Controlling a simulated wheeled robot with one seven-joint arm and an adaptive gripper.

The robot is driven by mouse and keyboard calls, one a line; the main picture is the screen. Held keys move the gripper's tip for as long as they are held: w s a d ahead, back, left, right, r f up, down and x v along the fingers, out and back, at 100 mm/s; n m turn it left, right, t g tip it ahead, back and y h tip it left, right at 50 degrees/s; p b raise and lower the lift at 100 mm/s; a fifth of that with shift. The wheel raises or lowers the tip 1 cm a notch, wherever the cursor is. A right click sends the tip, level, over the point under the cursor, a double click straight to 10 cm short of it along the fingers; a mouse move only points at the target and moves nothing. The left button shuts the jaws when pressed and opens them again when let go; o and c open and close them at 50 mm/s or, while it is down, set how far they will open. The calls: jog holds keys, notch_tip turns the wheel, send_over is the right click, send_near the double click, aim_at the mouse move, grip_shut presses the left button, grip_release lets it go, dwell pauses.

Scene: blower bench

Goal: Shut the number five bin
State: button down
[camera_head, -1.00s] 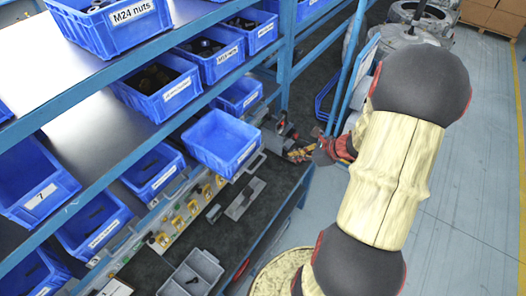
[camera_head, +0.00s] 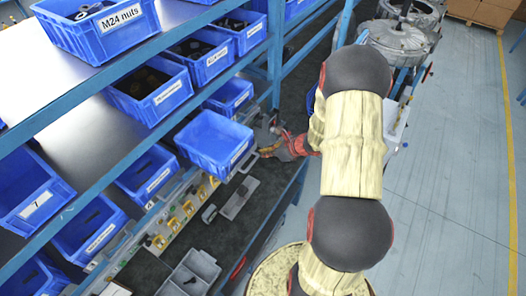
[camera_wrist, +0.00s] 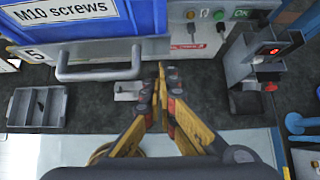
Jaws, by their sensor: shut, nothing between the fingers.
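A blue bin with an "M10 screws" label (camera_wrist: 68,15) shows at the top left of the wrist view. A plate marked 5 and a grey bar handle (camera_wrist: 98,72) are on the front below it. In the head view, the blue bin (camera_head: 212,142) juts out from the rack, with a grey handle at its front corner. My gripper (camera_wrist: 162,72) is shut and empty, its fingertips just right of the handle's right end. I cannot tell whether they touch it. In the head view my gripper (camera_head: 266,148) is beside the bin's front right corner, partly hidden.
Other blue bins, including M24 nuts (camera_head: 100,25) and one marked 7 (camera_head: 30,195), stand on the rack. A grey divided tray (camera_head: 190,275) lies on the dark bench. A grey fixture with a red button (camera_wrist: 262,60) stands right of my gripper. The floor at right is open.

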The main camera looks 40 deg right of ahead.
aim_at(228, 135)
jog(key=shift+w+a, duration=0.2)
jog(key=shift+w, duration=0.3)
jog(key=shift+w, duration=0.1)
jog(key=w+a+b, duration=0.1)
jog(key=w+a, duration=0.1)
jog(key=w, duration=0.3)
jog(key=w+a+b, duration=0.1)
jog(key=w, duration=0.4)
jog(key=w+a+b, duration=0.2)
jog(key=w, duration=0.3)
jog(key=shift+w+a+f, duration=0.1)
jog(key=shift+a, duration=0.25)
jog(key=shift+w+a, duration=0.1)
jog(key=shift+w, duration=0.4)
